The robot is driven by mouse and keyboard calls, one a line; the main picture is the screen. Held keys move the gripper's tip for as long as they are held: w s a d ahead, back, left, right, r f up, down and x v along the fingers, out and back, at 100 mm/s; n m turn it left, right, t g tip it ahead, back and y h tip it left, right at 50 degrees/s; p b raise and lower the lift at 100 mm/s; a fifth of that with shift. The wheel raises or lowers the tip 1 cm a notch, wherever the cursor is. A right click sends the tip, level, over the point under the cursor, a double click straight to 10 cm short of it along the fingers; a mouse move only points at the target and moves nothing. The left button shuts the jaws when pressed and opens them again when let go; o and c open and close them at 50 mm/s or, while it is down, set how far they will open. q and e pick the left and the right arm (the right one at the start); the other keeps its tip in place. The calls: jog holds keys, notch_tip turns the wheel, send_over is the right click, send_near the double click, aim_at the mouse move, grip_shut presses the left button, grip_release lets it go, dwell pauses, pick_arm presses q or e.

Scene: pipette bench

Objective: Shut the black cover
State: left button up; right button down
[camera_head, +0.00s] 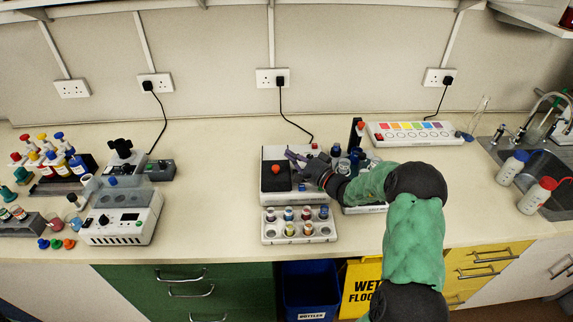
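The black cover (274,182) is a dark flat panel with an orange-red knob (276,169). It lies over the left part of the top of a white boxy device (271,199) in the middle of the bench. My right gripper (294,158) is over the device, just right of the knob and apart from it as far as I can see. Its grey fingers point left, and their gap is too small to make out. The gripper and wrist hide the right part of the device. My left gripper is not in view.
A white rack with several vials (269,235) stands in front of the device. A second vial tray (365,209) is partly behind my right arm. A panel with coloured squares (455,131) lies behind right.

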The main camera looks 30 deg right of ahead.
jog(key=p+v, duration=0.1)
jog(key=v, duration=0.6)
jog(key=shift+s+a, duration=0.1)
jog(key=shift+s, duration=0.25)
jog(key=shift+s+f, duration=0.1)
jog(key=shift+s, duration=0.25)
jog(key=shift+v, duration=0.8)
jog(key=shift+w, duration=0.1)
